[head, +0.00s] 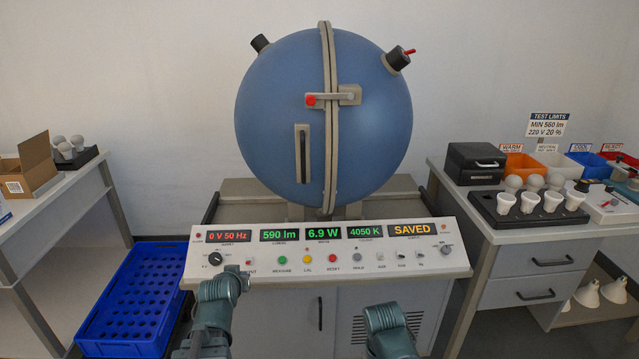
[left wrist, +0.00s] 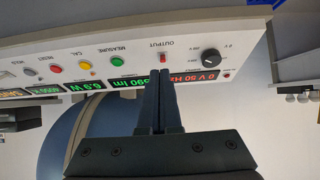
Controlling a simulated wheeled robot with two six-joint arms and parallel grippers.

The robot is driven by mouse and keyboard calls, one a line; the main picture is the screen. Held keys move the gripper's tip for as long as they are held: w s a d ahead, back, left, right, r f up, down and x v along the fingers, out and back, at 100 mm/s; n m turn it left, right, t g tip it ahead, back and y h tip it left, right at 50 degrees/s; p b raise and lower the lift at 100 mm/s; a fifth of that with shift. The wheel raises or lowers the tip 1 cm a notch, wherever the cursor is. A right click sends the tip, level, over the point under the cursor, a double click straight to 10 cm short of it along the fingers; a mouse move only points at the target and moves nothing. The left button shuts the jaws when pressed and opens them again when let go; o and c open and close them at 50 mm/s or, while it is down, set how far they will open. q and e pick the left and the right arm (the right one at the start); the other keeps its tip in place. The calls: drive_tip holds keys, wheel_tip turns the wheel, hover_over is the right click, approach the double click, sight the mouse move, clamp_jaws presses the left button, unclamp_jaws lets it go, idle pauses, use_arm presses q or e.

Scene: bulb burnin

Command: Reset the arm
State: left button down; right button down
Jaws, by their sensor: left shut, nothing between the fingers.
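My left gripper (head: 243,274) is at the front left of the control panel (head: 330,279), with its arm coming up from below. In the left wrist view its two fingers (left wrist: 164,76) are shut together and empty. Their tips appear just short of the red OUTPUT switch (left wrist: 163,57); I cannot tell whether they touch it. The supply knob (left wrist: 211,56) is beside the switch. The displays read 0 V 50 Hz (head: 228,237), 590 lm, 6.9 W, 4050 K and SAVED (head: 411,230). My right arm shows at the bottom, but its gripper is not visible.
The blue sphere (head: 280,110), its door latched by a red-tipped handle (head: 312,100), stands behind the panel. A blue crate (head: 150,252) is on the floor at left. The right bench has a black tray (head: 490,212) of bulbs and sorting bins (head: 522,163).

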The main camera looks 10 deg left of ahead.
use_arm(q)
drive_tip(key=s+d+r+m+g+h+p, duration=0.1)
drive_tip(key=s+d+r+m+g+p, duration=0.15)
drive_tip(key=d+p, duration=0.4)
drive_tip(key=s+d+r+m+g+h+p, duration=0.1)
drive_tip(key=s+d+r+g+h+p, duration=0.2)
drive_tip(key=d, duration=0.7)
drive_tip(key=s+d+r+m+g+y+p, duration=0.3)
drive_tip(key=s+d+p, duration=0.6)
drive_tip(key=s, duration=0.4)
drive_tip(key=d+r+g, duration=0.1)
drive_tip(key=g, duration=0.1)
drive_tip(key=shift+d+r+g, duration=0.15)
drive_tip(key=shift+r+g, duration=0.05)
drive_tip(key=shift+g, duration=0.15)
